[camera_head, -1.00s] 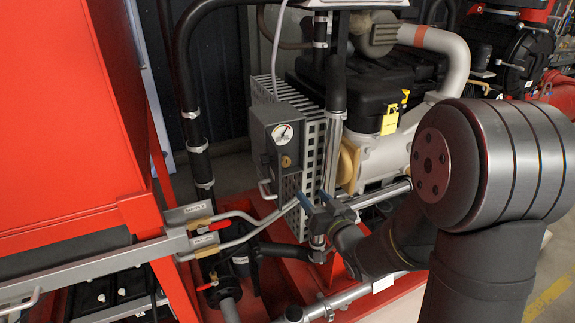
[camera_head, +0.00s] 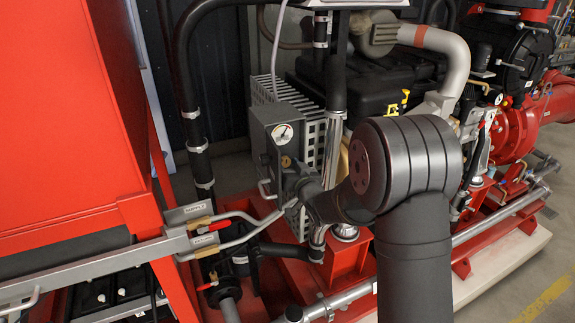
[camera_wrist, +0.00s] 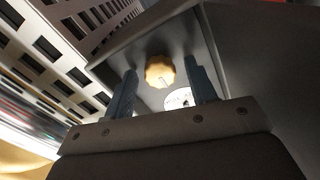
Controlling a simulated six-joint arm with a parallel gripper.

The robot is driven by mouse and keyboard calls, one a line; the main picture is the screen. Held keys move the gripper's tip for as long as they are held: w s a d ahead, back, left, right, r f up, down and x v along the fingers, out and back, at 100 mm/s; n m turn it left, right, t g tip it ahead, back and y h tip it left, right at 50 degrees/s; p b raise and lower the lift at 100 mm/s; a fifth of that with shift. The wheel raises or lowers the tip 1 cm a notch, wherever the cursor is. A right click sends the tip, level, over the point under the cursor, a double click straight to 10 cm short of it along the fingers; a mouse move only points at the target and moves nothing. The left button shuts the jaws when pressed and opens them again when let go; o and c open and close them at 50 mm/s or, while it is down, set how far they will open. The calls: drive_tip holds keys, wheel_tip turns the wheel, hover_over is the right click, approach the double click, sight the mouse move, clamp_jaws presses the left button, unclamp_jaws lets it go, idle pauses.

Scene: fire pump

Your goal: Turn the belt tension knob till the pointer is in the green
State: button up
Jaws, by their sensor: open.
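The belt tension knob (camera_wrist: 160,71) is a small scalloped brass knob on the face of a grey box (camera_head: 265,138). In the head view the knob (camera_head: 286,161) shows just above my gripper. A round white dial (camera_head: 282,133) with a dark pointer and a red patch sits above the knob. In the wrist view the dial (camera_wrist: 180,98) is partly hidden by the gripper, and I cannot make out the pointer there. My gripper (camera_wrist: 160,66) is open, with one blue-grey finger on each side of the knob and a visible gap to both. The fingers' depth along the knob is unclear.
A slotted grey guard (camera_head: 312,135) stands directly right of and behind the box. Bent grey pipes with red-handled valves (camera_head: 220,225) run below left. A large red panel (camera_head: 65,110) fills the left. A vertical black hose (camera_head: 336,90) rises nearby.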

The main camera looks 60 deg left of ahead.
drive_tip(key=shift+a, duration=0.1)
drive_tip(key=c, duration=1)
drive_tip(key=shift+n, duration=0.4)
drive_tip(key=n, duration=0.3)
drive_tip(key=shift+n, duration=2.1)
